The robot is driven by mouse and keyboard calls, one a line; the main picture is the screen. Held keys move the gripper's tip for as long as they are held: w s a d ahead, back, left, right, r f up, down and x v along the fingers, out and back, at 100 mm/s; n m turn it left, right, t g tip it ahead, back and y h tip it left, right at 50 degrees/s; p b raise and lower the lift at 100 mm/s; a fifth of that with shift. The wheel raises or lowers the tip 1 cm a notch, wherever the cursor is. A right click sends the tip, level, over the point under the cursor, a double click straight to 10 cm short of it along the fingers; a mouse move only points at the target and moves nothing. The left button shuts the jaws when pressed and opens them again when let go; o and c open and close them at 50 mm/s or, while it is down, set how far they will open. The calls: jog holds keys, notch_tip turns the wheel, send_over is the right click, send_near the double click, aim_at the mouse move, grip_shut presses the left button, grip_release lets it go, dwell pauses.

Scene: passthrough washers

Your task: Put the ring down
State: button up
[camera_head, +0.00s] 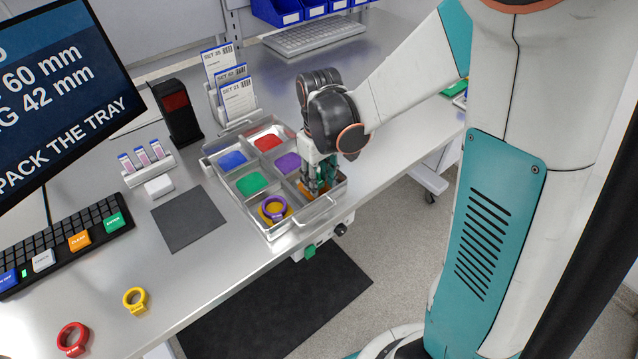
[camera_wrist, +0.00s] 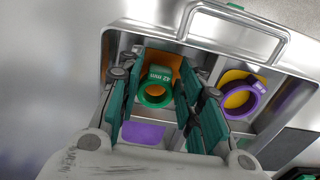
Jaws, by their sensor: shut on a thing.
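My gripper (camera_head: 318,183) reaches down into the near right compartment of the metal tray (camera_head: 207,163). It is shut on a green ring (camera_wrist: 158,101) marked 42 mm, which the wrist view shows between the fingers. An orange pad (camera_wrist: 165,57) lies beneath and beyond the ring in that compartment; its edge also shows in the head view (camera_head: 306,194). I cannot tell whether the ring touches the pad. In the head view the fingers hide the green ring. A purple ring (camera_head: 266,203) lies on the yellow pad in the neighbouring compartment.
Other compartments show blue (camera_head: 232,160), red (camera_head: 268,142), green (camera_head: 251,183) and purple (camera_head: 287,162) pads, without rings. A red ring (camera_head: 73,338) and a yellow ring (camera_head: 135,300) lie on the table. Cards (camera_head: 238,97) stand behind the tray. The tray has raised walls and handles.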

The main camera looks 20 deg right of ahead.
aim_at(320, 183)
jog(key=shift+f, duration=0.65)
jog(key=shift+f, duration=0.1)
jog(key=o, duration=0.8)
notch_tip(320, 183, up, 12)
jog(key=p, duration=0.4)
jog(key=s+r+m+t, duration=0.3)
jog(key=s+r+t, duration=0.4)
jog(key=s, duration=0.6)
jog(key=shift+s+r+m, duration=0.3)
jog(key=shift+s+r, duration=0.05)
jog(key=shift+r, duration=0.65)
